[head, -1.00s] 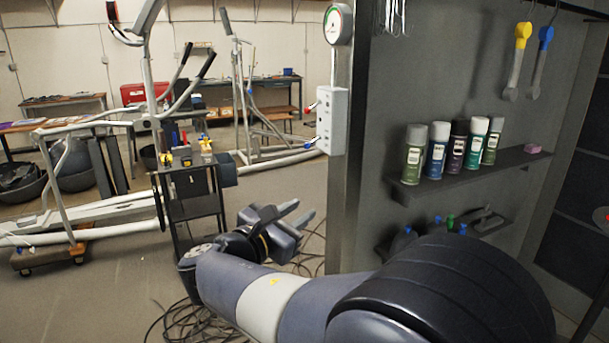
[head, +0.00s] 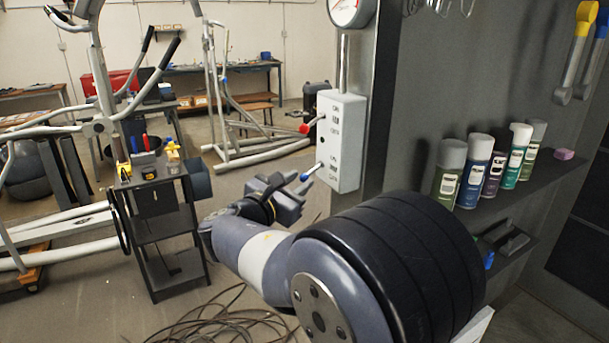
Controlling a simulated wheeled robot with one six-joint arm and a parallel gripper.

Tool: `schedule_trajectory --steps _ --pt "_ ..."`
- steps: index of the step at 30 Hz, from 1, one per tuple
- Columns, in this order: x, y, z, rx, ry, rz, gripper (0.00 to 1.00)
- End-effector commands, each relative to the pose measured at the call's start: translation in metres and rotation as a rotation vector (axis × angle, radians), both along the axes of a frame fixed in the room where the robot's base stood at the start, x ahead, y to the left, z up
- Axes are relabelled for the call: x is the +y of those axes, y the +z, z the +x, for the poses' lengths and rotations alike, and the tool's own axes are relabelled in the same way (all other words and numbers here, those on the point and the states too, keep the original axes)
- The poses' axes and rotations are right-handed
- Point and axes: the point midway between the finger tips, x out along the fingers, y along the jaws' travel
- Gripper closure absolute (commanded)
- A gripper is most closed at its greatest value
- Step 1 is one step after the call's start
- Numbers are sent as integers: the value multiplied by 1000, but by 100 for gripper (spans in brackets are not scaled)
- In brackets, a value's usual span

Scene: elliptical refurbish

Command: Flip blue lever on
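A white switch box (head: 346,140) is mounted on the edge of the grey panel. Its lower lever, the blue lever (head: 309,173), has a blue tip and sticks out to the left, sloping slightly down. The red lever (head: 309,125) sticks out above it, also to the left and slightly down. My gripper (head: 298,182) is just left of and below the blue lever, its fingers pointing right. The fingers look apart with nothing between them. They overlap the blue tip closely in the picture; I cannot tell whether they touch it.
A pressure gauge (head: 350,10) sits above the box. A shelf (head: 520,190) with several spray cans is on the panel at right. A black cart (head: 165,230) with tools stands left of my arm. Cables (head: 225,320) lie on the floor. Exercise machines fill the back left.

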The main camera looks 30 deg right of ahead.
Motion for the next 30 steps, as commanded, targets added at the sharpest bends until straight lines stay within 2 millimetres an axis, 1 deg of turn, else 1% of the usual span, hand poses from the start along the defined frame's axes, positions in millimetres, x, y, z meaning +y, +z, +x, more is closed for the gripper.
schedule_trajectory --steps 1,6,11,18,27,28,30 --pt "-8 0 4 2 -4 0 73" --pt "-23 0 14 1 -1 0 73" --pt "-28 0 16 1 -1 1 73" --pt "-28 0 17 1 0 0 74" --pt "-28 0 17 1 0 0 98" --pt "-28 0 17 1 0 0 100" --pt "-28 0 17 1 0 0 100"
